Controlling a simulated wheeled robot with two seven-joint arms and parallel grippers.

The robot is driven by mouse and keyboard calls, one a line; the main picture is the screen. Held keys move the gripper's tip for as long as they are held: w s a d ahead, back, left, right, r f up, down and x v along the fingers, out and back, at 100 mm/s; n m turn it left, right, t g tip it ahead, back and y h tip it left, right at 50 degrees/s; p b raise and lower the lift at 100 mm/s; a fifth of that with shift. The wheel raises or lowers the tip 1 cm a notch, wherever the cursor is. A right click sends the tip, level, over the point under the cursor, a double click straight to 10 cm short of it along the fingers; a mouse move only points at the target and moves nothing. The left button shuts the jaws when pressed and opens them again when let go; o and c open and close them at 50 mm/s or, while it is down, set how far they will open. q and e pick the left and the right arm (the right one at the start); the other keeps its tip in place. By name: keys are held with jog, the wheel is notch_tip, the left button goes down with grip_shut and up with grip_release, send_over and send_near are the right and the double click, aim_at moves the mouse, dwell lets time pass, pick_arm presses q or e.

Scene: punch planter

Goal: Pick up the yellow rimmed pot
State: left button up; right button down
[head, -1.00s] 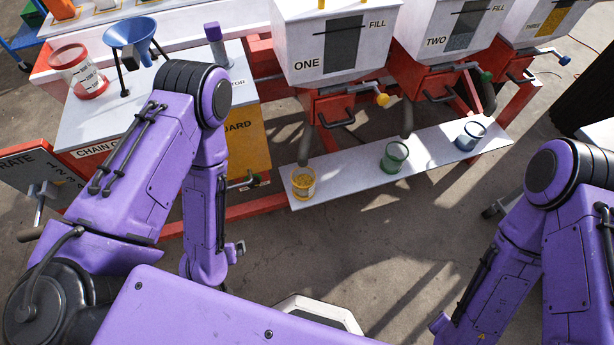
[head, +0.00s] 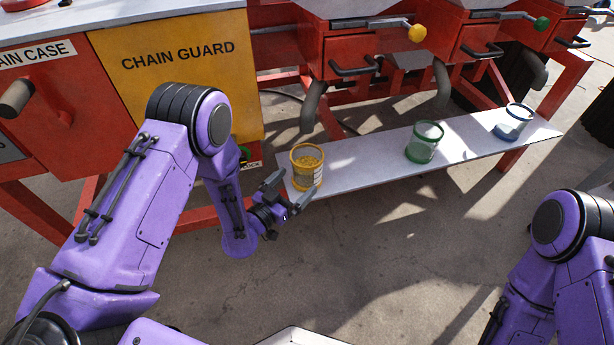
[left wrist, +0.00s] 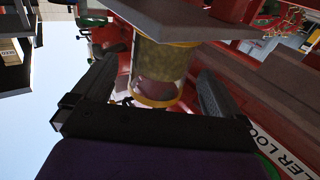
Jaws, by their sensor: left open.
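The yellow rimmed pot (head: 307,167) is a clear pot with yellow grainy contents, standing upright at the left end of a pale shelf (head: 370,173). My left gripper (head: 290,192) is open just in front of the pot, at its lower left in the head view. In the left wrist view the pot (left wrist: 164,72) appears between the two spread fingers (left wrist: 160,90). Whether the fingers touch it I cannot tell. My right arm shows at the right edge of the head view, but its gripper is out of view.
A green rimmed pot (head: 424,143) and a blue rimmed pot (head: 513,121) stand further right on the shelf. A spout (head: 311,108) hangs behind the yellow rimmed pot. The yellow chain guard panel (head: 180,75) is close behind my left arm. Open floor lies in front.

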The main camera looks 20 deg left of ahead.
aim_at(316, 150)
pick_arm(q)
jog(key=b+x, duration=0.1)
jog(key=x, duration=0.5)
jog(key=shift+a+r+b, duration=0.2)
jog(key=shift+r+b, duration=0.05)
jog(key=shift+b, duration=0.15)
jog(key=c, duration=1.1)
jog(key=shift+o, duration=0.2)
jog(key=shift+r, duration=0.2)
jog(key=shift+w+r+p, duration=0.1)
jog(key=shift+r+p, duration=0.15)
jog(key=shift+p, duration=0.15)
notch_tip(316, 150, up, 3)
jog(key=shift+r+p, duration=0.15)
jog(key=shift+p, duration=0.8)
jog(key=v, duration=1.8)
jog(key=shift+f, duration=0.25)
